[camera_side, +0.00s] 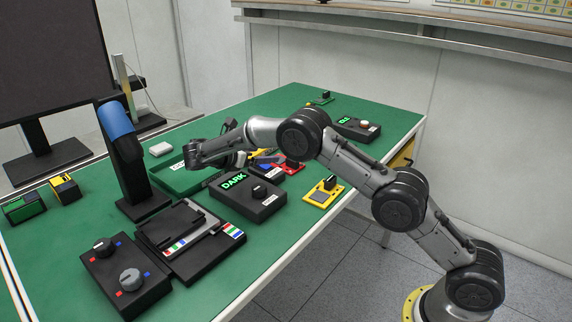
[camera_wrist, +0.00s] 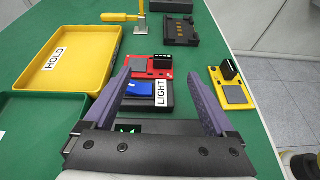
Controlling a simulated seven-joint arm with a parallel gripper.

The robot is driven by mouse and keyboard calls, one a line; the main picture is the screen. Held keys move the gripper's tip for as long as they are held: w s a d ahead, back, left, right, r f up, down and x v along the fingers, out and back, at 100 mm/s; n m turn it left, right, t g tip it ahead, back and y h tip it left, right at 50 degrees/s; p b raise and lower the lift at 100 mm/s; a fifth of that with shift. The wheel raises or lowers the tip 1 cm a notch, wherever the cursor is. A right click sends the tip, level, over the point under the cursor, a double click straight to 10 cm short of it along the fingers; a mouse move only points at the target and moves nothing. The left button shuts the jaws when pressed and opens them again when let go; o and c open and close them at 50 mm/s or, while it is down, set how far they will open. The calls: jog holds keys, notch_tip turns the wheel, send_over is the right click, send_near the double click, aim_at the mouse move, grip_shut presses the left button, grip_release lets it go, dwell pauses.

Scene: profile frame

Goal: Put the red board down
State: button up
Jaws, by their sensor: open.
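The red board (camera_wrist: 139,73) shows in the wrist view, with a grey square and a black block on it. It lies just beyond a black box (camera_wrist: 166,109) that has a blue switch and a LIGHT label. In the side view the red board (camera_side: 291,170) is partly hidden by my arm. My gripper (camera_wrist: 157,78) is open, its two purple fingers spread wide, with nothing held between them. The red board shows past the fingertips, apart from them as far as I can tell. In the side view my gripper (camera_side: 193,159) is over the green tray side of the table.
A yellow HOLD tray (camera_wrist: 107,66) and a green tray (camera_wrist: 45,98) stand at left in the wrist view. A yellow board (camera_wrist: 233,88) lies at right near the table edge. The DARK display box (camera_side: 263,209) and a black post (camera_side: 133,185) stand nearby.

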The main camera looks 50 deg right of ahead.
notch_tip(320, 180, down, 2)
jog(key=shift+a, duration=0.15)
jog(key=shift+s+f, duration=0.1)
jog(key=shift+f, duration=0.25)
send_near(289, 168)
jog(key=d, duration=0.2)
jog(key=d+r, duration=0.1)
jog(key=d, duration=0.1)
jog(key=shift+d+r, duration=0.1)
jog(key=shift+d, duration=0.05)
jog(key=shift+x, duration=2.65)
jog(key=shift+s+r, duration=0.1)
jog(key=shift+s, duration=0.05)
grip_shut()
